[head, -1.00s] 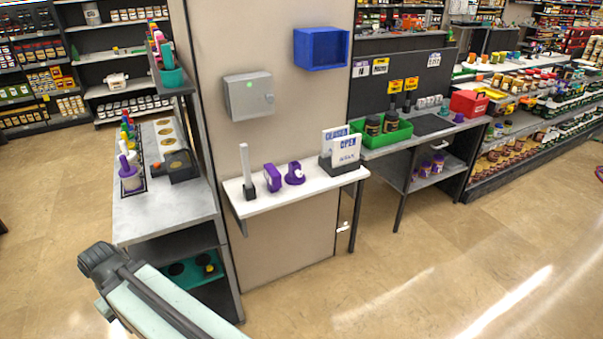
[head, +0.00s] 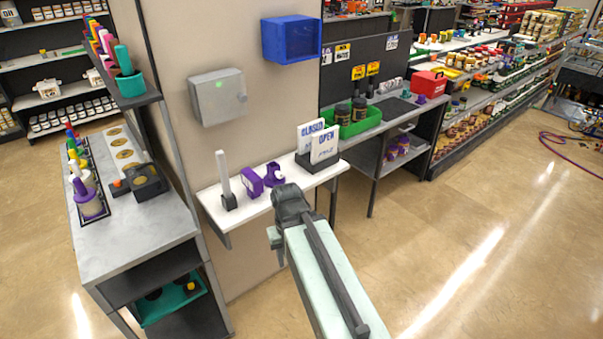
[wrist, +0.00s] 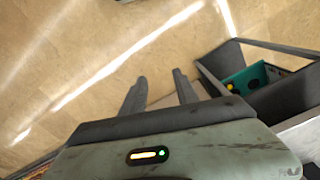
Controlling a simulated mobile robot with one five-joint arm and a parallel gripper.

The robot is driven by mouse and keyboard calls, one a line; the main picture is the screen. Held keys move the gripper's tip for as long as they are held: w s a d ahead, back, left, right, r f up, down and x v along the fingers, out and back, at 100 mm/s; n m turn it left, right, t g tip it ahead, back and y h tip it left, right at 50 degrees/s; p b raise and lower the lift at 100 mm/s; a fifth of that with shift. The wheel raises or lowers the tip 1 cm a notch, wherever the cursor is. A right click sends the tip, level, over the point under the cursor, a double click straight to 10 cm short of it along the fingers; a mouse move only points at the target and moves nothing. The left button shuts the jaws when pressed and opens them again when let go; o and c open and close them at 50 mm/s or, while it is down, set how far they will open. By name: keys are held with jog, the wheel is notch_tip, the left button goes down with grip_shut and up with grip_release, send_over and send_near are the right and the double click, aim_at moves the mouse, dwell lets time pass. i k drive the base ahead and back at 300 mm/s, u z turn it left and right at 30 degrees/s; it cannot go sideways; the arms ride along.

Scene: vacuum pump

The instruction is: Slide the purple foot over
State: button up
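Two purple pieces stand on the white wall shelf (head: 217,208) in the head view: a blocky purple piece (head: 251,183) and a rounder purple piece with a white part (head: 274,174). I cannot tell which, if either, is the purple foot. A bottle with a purple base (head: 90,204) stands at the left on the grey bench. My gripper (wrist: 160,86) is open and empty in the wrist view, its two dark fingers apart over bare floor. In the head view my arm reaches up in front of the shelf; the fingers cannot be made out there.
A white post on a dark base (head: 227,190) and a sign holder (head: 318,160) flank the purple pieces on the shelf. A grey box (head: 215,97) and a blue bin (head: 291,40) hang above. The grey bench (head: 140,235) stands left.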

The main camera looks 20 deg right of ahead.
aim_at(270, 180)
jog(key=u, duration=3.4)
jog(key=k, duration=1.7)
jog(key=z, duration=1.45)
jog(key=i, duration=0.6)
jog(key=z, duration=0.15)
